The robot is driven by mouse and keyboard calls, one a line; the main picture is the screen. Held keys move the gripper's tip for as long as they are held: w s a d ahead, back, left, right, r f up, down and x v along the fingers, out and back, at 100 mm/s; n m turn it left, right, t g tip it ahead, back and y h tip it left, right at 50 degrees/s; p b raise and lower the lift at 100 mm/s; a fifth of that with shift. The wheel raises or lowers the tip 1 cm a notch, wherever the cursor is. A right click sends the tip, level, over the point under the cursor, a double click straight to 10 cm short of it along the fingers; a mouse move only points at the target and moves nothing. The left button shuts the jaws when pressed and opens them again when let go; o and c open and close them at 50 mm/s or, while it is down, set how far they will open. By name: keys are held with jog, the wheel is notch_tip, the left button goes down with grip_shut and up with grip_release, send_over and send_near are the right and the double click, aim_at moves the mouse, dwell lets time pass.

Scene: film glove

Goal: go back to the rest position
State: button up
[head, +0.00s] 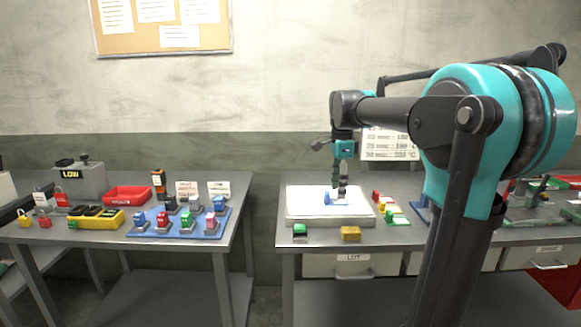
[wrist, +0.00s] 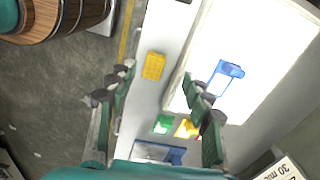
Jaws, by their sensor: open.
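My gripper (head: 339,190) is at the end of my teal and dark arm, over the white panel (head: 305,212) on the right-hand table. In the wrist view my gripper (wrist: 160,95) shows its two green and grey fingers spread wide, with nothing between them. A small blue piece (head: 331,199) lies on the white panel, just beside the fingertips in the head view. The blue piece also shows in the wrist view (wrist: 226,75), to the right of the right finger and apart from it. No rest position is marked.
Small coloured pieces (head: 390,208) lie right of the panel. The left table holds a blue mat (head: 150,232) with several items, a red tray (head: 128,194) and padlocks. A gap separates the tables.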

jog(key=s+d+f+n+t, duration=0.2)
jog(key=s+f+n, duration=0.6)
jog(key=s+f, duration=0.3)
jog(key=s+d+f+n+t, duration=0.2)
jog(key=s+f+n, duration=0.7)
jog(key=f, duration=0.6)
jog(key=shift+s+d+f, duration=0.15)
jog(key=shift+s+d, duration=0.1)
jog(key=shift+s, duration=0.85)
